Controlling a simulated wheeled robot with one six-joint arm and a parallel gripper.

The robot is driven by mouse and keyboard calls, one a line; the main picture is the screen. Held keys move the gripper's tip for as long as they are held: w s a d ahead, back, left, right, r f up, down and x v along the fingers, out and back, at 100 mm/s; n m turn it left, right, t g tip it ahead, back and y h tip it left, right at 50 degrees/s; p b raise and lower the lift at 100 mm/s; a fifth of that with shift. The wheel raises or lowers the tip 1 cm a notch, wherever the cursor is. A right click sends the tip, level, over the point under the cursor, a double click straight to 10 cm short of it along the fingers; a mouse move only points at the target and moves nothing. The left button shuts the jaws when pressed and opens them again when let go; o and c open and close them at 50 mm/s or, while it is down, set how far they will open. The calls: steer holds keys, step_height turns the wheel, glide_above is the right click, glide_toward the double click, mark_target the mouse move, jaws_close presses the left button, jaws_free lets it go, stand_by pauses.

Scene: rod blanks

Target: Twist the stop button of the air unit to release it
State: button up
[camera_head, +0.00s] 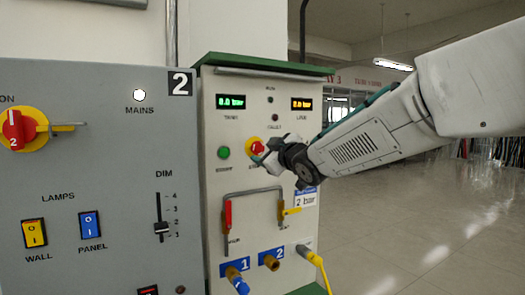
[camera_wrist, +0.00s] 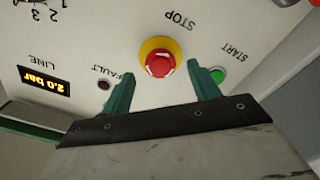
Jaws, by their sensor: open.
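The air unit (camera_head: 260,190) is a pale panel with a green top. Its stop button (camera_head: 257,147) is a red knob on a yellow ring, partly hidden behind my gripper in the head view. In the wrist view the stop button (camera_wrist: 160,63) stands between and just beyond my green fingertips, under the label STOP. My gripper (camera_wrist: 157,82) is open and empty, one finger on each side of the button, with visible gaps. It also shows in the head view (camera_head: 266,160), close in front of the panel. Whether the fingertips reach the button's depth I cannot tell.
The green start button (camera_head: 223,152) is left of the stop button. Two displays (camera_head: 230,102) sit above; red (camera_head: 228,214) and yellow (camera_head: 290,211) handles and hose fittings (camera_head: 271,262) sit below. A grey mains panel (camera_head: 100,190) adjoins on the left. Open floor (camera_head: 420,230) lies right.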

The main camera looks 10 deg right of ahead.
mark_target(258, 148)
steer(key=shift+x, duration=1.3)
steer(key=c, duration=1)
